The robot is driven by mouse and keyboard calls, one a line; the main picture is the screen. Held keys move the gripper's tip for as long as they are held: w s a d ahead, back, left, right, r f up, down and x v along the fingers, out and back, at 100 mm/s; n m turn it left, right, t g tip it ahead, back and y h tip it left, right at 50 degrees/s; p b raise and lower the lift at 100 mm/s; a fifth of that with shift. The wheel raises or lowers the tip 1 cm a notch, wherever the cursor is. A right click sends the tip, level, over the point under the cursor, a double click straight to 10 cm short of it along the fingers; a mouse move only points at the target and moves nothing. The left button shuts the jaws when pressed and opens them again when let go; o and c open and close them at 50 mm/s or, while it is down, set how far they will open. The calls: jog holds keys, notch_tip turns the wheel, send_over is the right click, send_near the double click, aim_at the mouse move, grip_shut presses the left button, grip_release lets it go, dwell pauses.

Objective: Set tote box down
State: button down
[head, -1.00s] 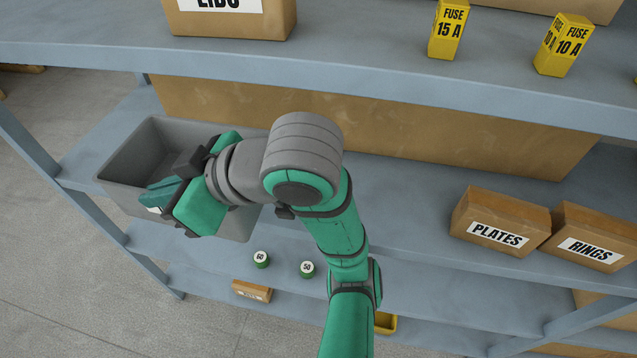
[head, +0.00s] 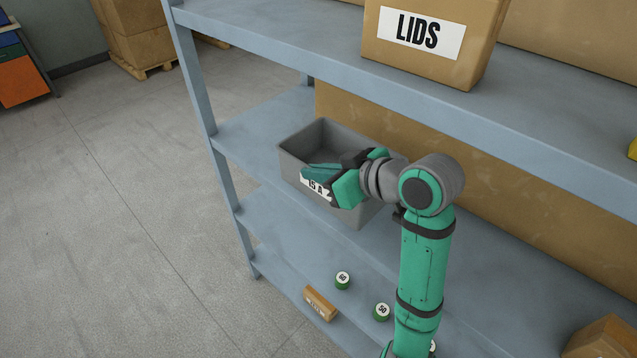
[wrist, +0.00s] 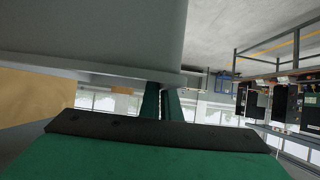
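The tote box (head: 298,164) is a grey, open-topped bin with a white label on its front, partly covered by my gripper. It is at the left end of the middle shelf, roughly upright, and its front overlaps the shelf edge in the head view. I cannot tell whether its bottom touches the shelf. My gripper (head: 322,173) is at the front rim, with its teal fingers close together on the wall. In the wrist view, the grey box wall (wrist: 90,30) fills the upper left and the fingers (wrist: 163,103) meet its rim.
The blue-grey middle shelf (head: 250,135) has bare room left of the box. A LIDS carton (head: 425,38) stands on the shelf above. A long brown carton (head: 500,170) lies behind.

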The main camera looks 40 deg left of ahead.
aim_at(317, 185)
jog(key=shift+w+a+f, duration=0.2)
jog(key=shift+w+f, duration=0.2)
jog(key=shift+f, duration=0.15)
jog(key=shift+w+a+f, duration=0.15)
jog(key=shift+w+f, duration=0.25)
jog(key=shift+f, duration=0.1)
jog(key=shift+w+f, duration=0.2)
jog(key=shift+f, duration=1)
jog(key=shift+s+a+f, duration=0.1)
jog(key=shift+f, duration=0.3)
jog(key=shift+s, duration=0.15)
jog(key=c, duration=2)
grip_release()
jog(key=shift+f, duration=0.15)
jog(key=shift+d+r, duration=0.35)
jog(key=v, duration=1.1)
jog(key=shift+d, duration=0.15)
